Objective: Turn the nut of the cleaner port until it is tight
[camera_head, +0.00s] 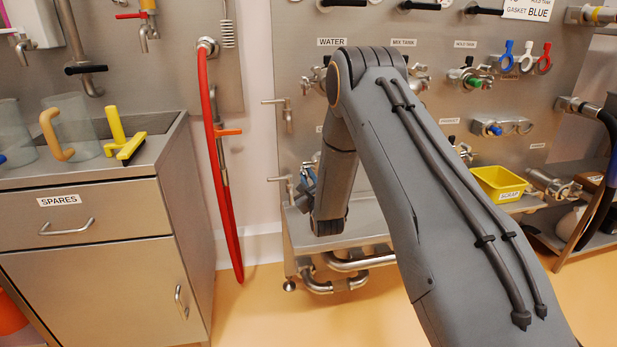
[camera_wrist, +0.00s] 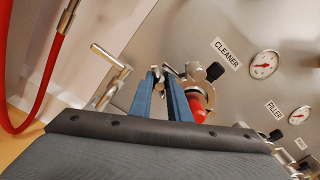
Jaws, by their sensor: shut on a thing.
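In the wrist view the CLEANER label (camera_wrist: 228,53) marks the port on the steel panel. Below it is the cleaner port (camera_wrist: 207,90), a metal clamp ring with a red part (camera_wrist: 197,110) in it. My gripper (camera_wrist: 163,80) has its blue fingers at the left side of this clamp, shut on a small metal piece, the nut (camera_wrist: 158,74). The fingers hide much of the nut, and its tightness cannot be seen. In the head view a bit of my blue gripper (camera_head: 307,180) shows beside my arm, which hides the port.
A T-handled metal valve (camera_wrist: 110,75) stands close left of my fingers. A black knob (camera_wrist: 215,72) and a gauge (camera_wrist: 263,65) are to the right. A red hose (camera_head: 213,150) hangs left of the panel. A yellow scrap bin (camera_head: 498,190) sits at right.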

